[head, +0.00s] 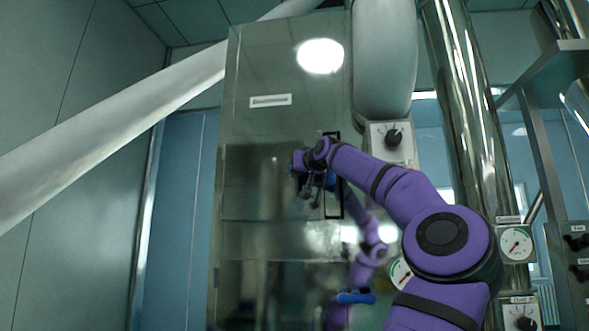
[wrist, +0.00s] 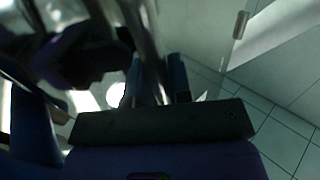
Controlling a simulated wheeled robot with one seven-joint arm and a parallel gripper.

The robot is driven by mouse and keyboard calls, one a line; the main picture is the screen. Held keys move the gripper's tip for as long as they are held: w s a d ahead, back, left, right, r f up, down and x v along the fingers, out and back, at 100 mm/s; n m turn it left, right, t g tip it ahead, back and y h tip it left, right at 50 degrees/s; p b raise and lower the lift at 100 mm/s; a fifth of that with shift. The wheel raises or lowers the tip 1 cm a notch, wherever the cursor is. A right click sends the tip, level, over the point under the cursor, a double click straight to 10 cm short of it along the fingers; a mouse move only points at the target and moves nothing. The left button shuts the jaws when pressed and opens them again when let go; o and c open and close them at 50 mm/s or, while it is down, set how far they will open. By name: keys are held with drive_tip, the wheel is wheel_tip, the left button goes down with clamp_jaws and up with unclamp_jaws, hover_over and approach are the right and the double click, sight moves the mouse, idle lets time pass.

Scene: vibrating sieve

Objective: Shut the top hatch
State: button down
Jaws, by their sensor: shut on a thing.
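The hatch appears to be the tall, shiny metal panel (head: 262,125) with a small white label, in the middle of the head view. I cannot tell how far it stands open. My gripper (head: 313,188), at the end of the purple arm, is at the panel's right side, next to a dark upright slot (head: 333,205). In the wrist view, my gripper's dark fingers (wrist: 161,82) are on either side of a shiny metal bar (wrist: 151,55), which looks like the handle, and are shut on it. The handle is mostly hidden in the head view.
A thick pale pipe (head: 110,130) slopes across the left. A grey vertical duct (head: 384,60) and a shiny column (head: 468,130) stand right of the panel. A knob box (head: 392,141) and a gauge (head: 515,244) are near my arm. The panel mirrors my arm.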

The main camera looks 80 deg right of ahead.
drive_tip(key=shift+s+d+r, duration=0.1)
drive_tip(key=c, duration=1.1)
unclamp_jaws()
drive_tip(key=shift+d, duration=0.1)
drive_tip(key=v, duration=1)
drive_tip(key=shift+s+a, duration=0.25)
drive_tip(key=shift+s, duration=0.05)
